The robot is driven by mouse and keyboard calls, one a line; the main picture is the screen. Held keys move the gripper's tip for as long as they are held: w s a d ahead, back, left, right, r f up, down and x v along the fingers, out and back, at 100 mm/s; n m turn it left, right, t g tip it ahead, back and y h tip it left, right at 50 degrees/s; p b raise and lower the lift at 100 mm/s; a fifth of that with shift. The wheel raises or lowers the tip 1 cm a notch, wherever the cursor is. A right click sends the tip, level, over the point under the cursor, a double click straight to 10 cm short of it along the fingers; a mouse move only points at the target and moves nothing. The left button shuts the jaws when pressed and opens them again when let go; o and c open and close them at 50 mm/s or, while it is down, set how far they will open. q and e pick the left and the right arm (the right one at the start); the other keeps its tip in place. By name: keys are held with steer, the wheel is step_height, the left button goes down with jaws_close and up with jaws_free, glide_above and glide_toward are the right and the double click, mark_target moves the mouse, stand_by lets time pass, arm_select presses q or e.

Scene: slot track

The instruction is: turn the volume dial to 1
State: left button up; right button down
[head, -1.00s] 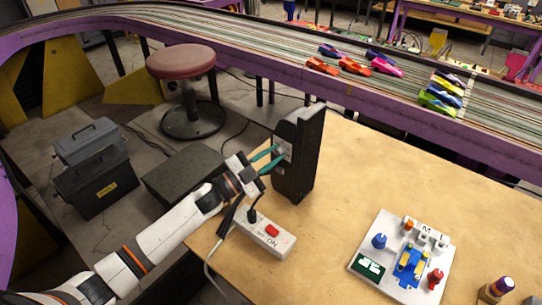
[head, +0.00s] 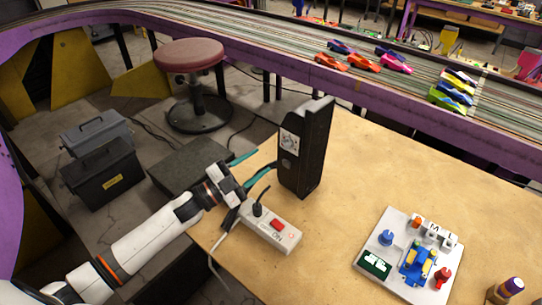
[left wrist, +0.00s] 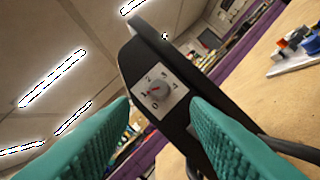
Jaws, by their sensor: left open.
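The volume dial (left wrist: 157,92) is a small grey knob on a white plate numbered 0 to 4. The plate is on the face of a tall black speaker box (head: 312,150), upright on the table's left edge. In the left wrist view the dial's red mark appears to point toward the 1. In the head view the dial plate (head: 289,141) is small and its setting cannot be read. My left gripper (head: 266,159) has teal fingers spread open, empty, in front of the speaker and apart from the dial. My right gripper is not in view.
A white power strip (head: 270,231) with a red switch and black plug lies just below the gripper. A white board (head: 394,283) with coloured pegs and blocks is at the right. Slot cars (head: 397,64) stand on the purple-edged track behind. The table's middle is clear.

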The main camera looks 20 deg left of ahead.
arm_select(q)
steer(key=v, duration=0.5)
steer(key=shift+b, duration=0.3)
